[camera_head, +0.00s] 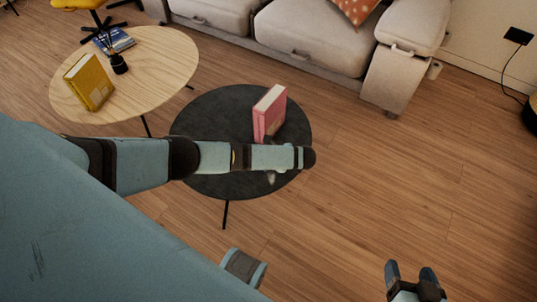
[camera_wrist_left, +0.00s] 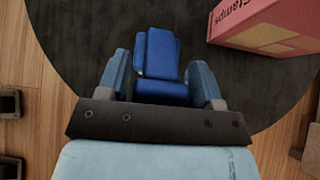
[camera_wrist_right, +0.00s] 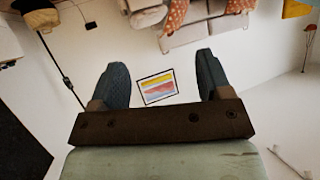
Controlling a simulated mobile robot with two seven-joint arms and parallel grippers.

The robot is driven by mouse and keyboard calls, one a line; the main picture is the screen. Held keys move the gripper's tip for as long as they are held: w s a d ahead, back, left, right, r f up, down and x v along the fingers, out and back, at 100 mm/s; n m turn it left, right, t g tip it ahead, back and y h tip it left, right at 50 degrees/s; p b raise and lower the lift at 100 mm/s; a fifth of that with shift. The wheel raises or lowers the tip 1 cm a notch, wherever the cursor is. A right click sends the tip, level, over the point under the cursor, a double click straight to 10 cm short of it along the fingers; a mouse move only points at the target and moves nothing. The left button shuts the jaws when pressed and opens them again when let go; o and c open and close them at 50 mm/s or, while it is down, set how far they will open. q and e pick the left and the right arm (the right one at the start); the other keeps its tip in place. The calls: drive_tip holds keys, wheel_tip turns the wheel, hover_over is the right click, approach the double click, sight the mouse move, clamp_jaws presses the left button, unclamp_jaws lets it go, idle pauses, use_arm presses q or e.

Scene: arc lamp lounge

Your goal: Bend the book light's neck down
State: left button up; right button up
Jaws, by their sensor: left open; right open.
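A blue, hinged-looking object (camera_wrist_left: 160,70), which I take to be the book light, is on the dark round table (camera_wrist_left: 80,30). It lies between the fingers of my left gripper (camera_wrist_left: 159,64), which are open on either side of it. I cannot tell whether either finger touches it, and its neck is not clearly made out. In the head view my left arm covers that part of the dark table (camera_head: 205,115), so the light is mostly hidden there. My right gripper (camera_head: 410,271) is open and empty over the floor at the lower right.
A pink book (camera_head: 269,113) stands upright on the dark table and also shows in the left wrist view (camera_wrist_left: 265,28). A wooden table (camera_head: 165,70) with a yellow book (camera_head: 88,83) and a dark pot (camera_head: 118,63) is at left. A sofa (camera_head: 310,40) is behind.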

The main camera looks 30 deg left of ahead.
use_arm(q)
drive_tip(key=p+v, duration=0.3)
drive_tip(key=v, duration=1)
use_arm(e)
drive_tip(key=shift+s+d, duration=0.1)
drive_tip(key=shift+d, duration=0.25)
drive_tip(key=shift+r, duration=0.1)
use_arm(q)
drive_tip(key=shift+d, duration=0.15)
